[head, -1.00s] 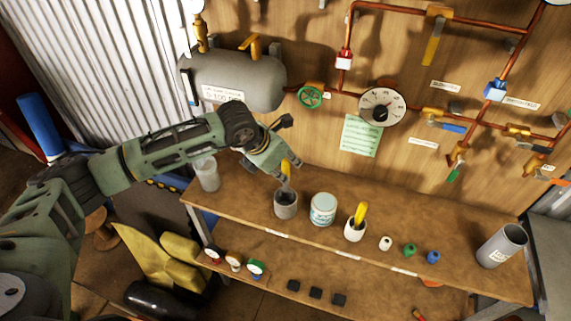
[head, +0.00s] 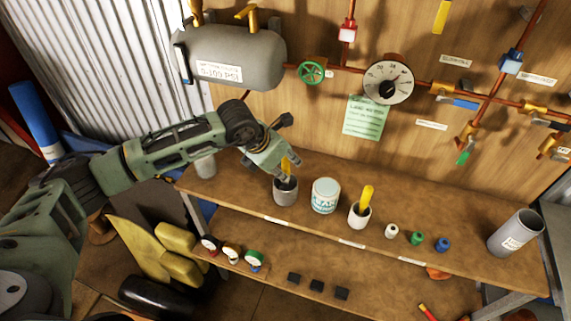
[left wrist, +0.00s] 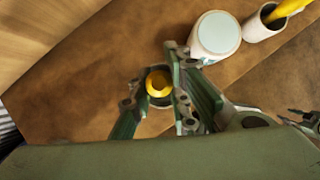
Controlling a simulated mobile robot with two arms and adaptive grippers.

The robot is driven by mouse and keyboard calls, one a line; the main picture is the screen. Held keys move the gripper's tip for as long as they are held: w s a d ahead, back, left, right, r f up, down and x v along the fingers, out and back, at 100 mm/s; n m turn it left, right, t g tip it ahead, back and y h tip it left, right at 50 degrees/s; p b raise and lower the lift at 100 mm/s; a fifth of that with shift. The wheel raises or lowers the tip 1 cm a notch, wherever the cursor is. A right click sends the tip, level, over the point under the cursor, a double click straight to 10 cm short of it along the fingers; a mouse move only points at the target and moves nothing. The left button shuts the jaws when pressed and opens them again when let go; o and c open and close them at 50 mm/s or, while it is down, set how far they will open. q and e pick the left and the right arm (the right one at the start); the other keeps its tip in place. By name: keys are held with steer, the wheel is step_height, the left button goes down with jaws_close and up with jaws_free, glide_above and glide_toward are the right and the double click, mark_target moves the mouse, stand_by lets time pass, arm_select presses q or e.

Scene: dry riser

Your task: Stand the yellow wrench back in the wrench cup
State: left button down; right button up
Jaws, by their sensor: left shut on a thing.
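My left gripper (head: 282,170) is shut on the yellow wrench (head: 286,165) above the grey cup (head: 286,194) on the bench. The wrench is close to upright, and its lower end is at or inside the cup's mouth; I cannot tell how deep. In the left wrist view, the wrench's rounded yellow end (left wrist: 158,82) shows between the fingers (left wrist: 158,103), with the dark cup mouth around it. The fingers hide part of the cup.
Right of the cup stand a white labelled tin (head: 325,196) and a white cup (head: 359,217) with a yellow handle (head: 366,198). Small caps and a grey tube (head: 514,234) are farther right. A grey tank (head: 232,58) hangs behind the arm.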

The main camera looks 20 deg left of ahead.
arm_select(q)
steer(key=c, duration=1.6)
jaws_free()
steer(key=shift+o, duration=0.2)
steer(key=shift+r, duration=0.1)
steer(key=v, duration=1.2)
